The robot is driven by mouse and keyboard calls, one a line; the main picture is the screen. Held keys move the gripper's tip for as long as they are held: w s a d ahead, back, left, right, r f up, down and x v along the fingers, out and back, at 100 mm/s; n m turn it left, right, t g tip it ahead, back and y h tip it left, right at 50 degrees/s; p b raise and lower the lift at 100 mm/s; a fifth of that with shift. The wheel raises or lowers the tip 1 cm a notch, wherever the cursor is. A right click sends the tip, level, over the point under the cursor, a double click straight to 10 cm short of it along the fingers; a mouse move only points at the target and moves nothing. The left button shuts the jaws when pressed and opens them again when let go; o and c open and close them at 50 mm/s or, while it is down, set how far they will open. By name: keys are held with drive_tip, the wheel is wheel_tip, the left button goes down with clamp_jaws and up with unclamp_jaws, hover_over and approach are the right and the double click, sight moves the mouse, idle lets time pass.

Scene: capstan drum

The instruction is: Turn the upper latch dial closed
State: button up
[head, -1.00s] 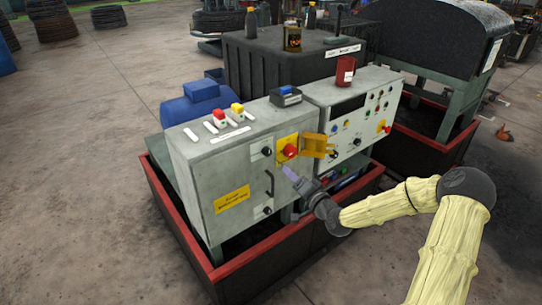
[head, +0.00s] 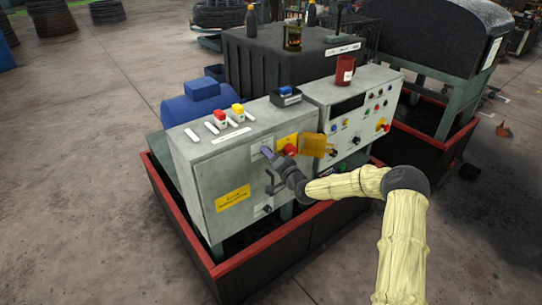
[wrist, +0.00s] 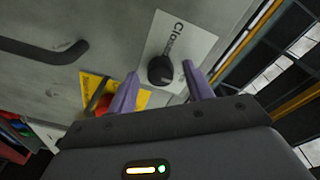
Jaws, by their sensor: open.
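The upper latch dial (wrist: 160,70) is a black knob on a white plate (wrist: 183,35) lettered "Closed", part of the lettering being covered. In the head view my gripper (head: 268,152) is at the upper front of the grey cabinet (head: 205,170) and hides the dial. In the wrist view its two purple fingers are open, and the dial shows between and slightly beyond the fingertips. I cannot tell whether either finger touches it. A lower black dial (head: 267,209) sits near the cabinet's bottom right.
A red knob on a yellow plate (head: 287,142) and an open yellow flap (head: 317,145) stand just right of my gripper. A dark door handle (wrist: 45,50) is on the same grey face. A red-rimmed tray (head: 270,246) surrounds the cabinet's foot.

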drive_tip(key=c, duration=1)
drive_tip(key=shift+o, duration=0.2)
drive_tip(key=shift+f+n+b, duration=0.15)
drive_tip(key=shift+n+b, duration=0.25)
drive_tip(key=shift+b, duration=0.3)
drive_tip(key=n+b, duration=0.4)
drive_tip(key=b, duration=0.2)
drive_tip(key=n+y+b, duration=0.1)
drive_tip(key=n+b, duration=0.9)
drive_tip(key=b, duration=0.1)
drive_tip(key=shift+w+d+f+b, duration=0.1)
drive_tip(key=shift+d+f+b, duration=0.05)
drive_tip(key=shift+f+b, duration=0.2)
drive_tip(key=n+b, duration=0.3)
drive_tip(key=n, duration=0.1)
drive_tip(key=shift+r+y, duration=0.3)
drive_tip(key=shift+y, duration=0.1)
drive_tip(key=shift+d+b, duration=0.1)
drive_tip(key=shift+b, duration=0.2)
